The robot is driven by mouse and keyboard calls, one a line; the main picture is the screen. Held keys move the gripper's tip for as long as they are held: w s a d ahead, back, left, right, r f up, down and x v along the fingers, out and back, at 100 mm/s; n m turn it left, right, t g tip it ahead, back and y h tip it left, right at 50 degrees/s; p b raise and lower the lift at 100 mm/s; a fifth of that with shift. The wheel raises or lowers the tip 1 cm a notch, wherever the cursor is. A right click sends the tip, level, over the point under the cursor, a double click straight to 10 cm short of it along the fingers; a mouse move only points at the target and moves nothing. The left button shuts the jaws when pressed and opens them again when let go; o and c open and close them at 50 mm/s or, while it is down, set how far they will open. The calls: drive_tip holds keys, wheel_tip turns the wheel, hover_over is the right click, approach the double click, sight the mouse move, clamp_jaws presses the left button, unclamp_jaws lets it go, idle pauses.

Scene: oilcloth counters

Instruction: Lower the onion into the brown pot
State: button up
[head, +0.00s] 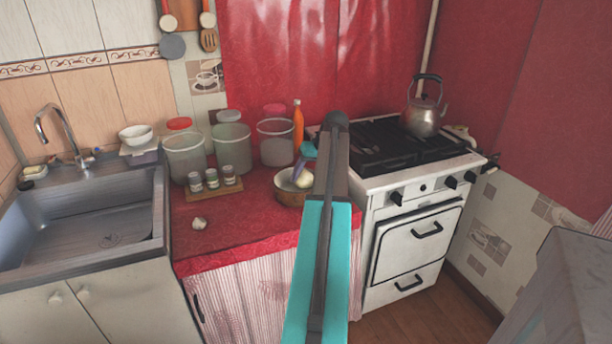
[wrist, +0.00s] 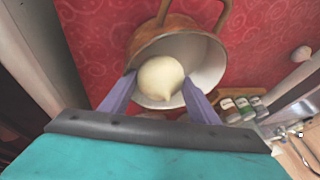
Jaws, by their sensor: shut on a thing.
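The brown pot (head: 287,196) stands on the red oilcloth counter, left of the stove, partly hidden by my arm. In the wrist view its white inside and brown outer wall (wrist: 150,33) show, with a looped handle. My gripper (head: 301,169) is at the pot's mouth, its purple fingers pointing down. In the wrist view my gripper (wrist: 159,88) is shut on the pale, round onion (wrist: 161,74), one finger on each side. The onion appears within the pot's opening; I cannot tell whether it touches the bottom.
Large lidded jars (head: 231,145), an orange bottle (head: 298,125) and a tray with small jars (head: 213,184) stand behind and left of the pot. A small whitish bulb (head: 199,223) lies on the counter. A kettle (head: 424,115) stands on the stove (head: 395,185) at right.

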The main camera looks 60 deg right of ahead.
drive_tip(key=o, duration=1.2)
drive_tip(key=shift+o, duration=0.2)
drive_tip(key=shift+s, duration=0.1)
drive_tip(key=v, duration=1.4)
